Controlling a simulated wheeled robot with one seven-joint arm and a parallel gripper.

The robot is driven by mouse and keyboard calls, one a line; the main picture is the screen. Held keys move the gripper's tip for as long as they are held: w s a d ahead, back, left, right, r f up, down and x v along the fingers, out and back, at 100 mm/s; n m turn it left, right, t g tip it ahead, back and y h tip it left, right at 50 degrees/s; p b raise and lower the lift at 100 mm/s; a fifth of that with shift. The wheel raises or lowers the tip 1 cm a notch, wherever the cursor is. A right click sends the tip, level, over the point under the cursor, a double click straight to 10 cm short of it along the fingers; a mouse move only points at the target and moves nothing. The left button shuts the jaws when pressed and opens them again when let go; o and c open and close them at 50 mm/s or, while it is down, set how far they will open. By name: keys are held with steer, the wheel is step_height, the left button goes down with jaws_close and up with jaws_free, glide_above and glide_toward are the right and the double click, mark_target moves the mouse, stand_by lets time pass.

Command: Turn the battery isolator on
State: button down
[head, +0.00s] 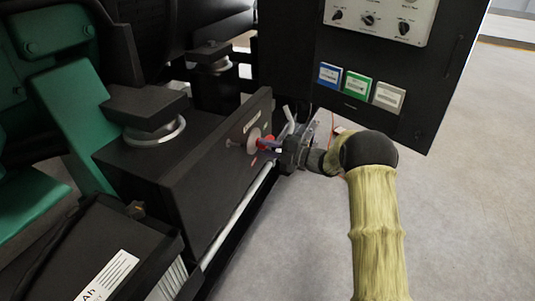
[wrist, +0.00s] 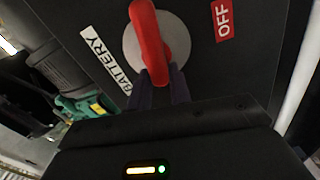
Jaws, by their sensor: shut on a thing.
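The battery isolator has a red handle (wrist: 148,38) on a round grey plate (wrist: 178,38), set in a black panel (head: 215,165). In the wrist view a white BATTERY label (wrist: 105,58) is on one side and a red OFF label (wrist: 222,18) on the other. My gripper (wrist: 160,82) is shut on the lower end of the red handle. In the head view my gripper (head: 272,147) reaches the red handle (head: 264,143) from the right. The fingertips are partly hidden there by the gripper body.
A black cabinet with a control panel (head: 380,15) stands behind my gripper. A pale rail (head: 238,215) runs below the isolator panel. A black battery (head: 75,250) sits at the lower left, near green machine parts (head: 75,115). Open floor (head: 480,200) lies to the right.

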steer(key=shift+f+n+b, duration=0.3)
steer(key=shift+n+b, duration=0.6)
steer(key=shift+n, duration=0.1)
steer(key=c, duration=1.3)
jaws_free()
steer(key=shift+r, duration=0.1)
steer(key=p+v, duration=0.4)
steer(key=v, duration=1.3)
steer(key=shift+s+d, duration=0.1)
steer(key=shift+d, duration=0.15)
